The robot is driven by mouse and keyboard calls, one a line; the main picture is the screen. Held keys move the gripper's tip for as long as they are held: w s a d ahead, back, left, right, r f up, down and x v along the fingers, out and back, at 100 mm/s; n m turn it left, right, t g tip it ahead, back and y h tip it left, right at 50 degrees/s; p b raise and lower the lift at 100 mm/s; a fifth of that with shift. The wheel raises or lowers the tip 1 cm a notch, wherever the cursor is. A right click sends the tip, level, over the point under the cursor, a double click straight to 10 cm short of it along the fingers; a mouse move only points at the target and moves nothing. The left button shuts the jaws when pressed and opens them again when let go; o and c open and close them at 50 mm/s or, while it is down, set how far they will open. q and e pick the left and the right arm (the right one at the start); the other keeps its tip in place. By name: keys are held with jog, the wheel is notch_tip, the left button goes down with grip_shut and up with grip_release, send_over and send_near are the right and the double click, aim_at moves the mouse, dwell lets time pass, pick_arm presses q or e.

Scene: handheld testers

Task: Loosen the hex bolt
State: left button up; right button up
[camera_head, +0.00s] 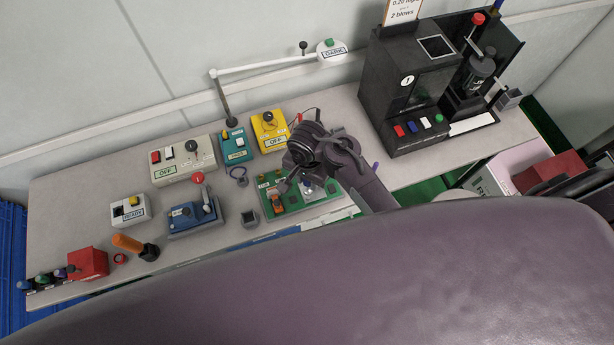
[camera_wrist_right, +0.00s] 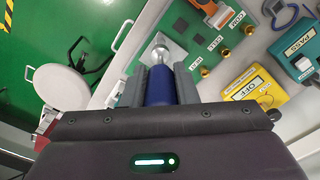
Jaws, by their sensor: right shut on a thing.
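My right gripper (camera_head: 308,158) is over the green board (camera_head: 294,206) in the head view. In the right wrist view its fingers (camera_wrist_right: 160,76) are shut on a dark blue tool handle (camera_wrist_right: 159,90). A round silver part (camera_wrist_right: 160,49) shows just beyond the handle, over a pale metal plate (camera_wrist_right: 174,46). I cannot tell whether it is the tool's tip or the hex bolt, or whether the two touch. Brass fasteners (camera_wrist_right: 226,54) with small white labels stand beside the plate. My left gripper is not in view.
A yellow box (camera_head: 268,131), a teal box (camera_head: 236,146) and a grey box (camera_head: 184,159) stand behind and left of the board. A blue device (camera_head: 195,217) and an orange-handled tool (camera_head: 130,243) lie further left. A black machine (camera_head: 405,85) stands right.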

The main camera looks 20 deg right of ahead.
aim_at(308, 191)
jog(key=shift+f+b, duration=0.95)
jog(key=shift+f, duration=1)
jog(key=shift+r+p, duration=0.1)
jog(key=shift+p, duration=0.35)
jog(key=shift+f+b, duration=0.5)
jog(key=shift+f, duration=0.55)
jog(key=shift+r+n+p, duration=0.1)
jog(key=shift+n+p, duration=1.2)
jog(key=shift+n, duration=0.4)
jog(key=shift+d+n, duration=0.1)
jog(key=shift+n, duration=1.2)
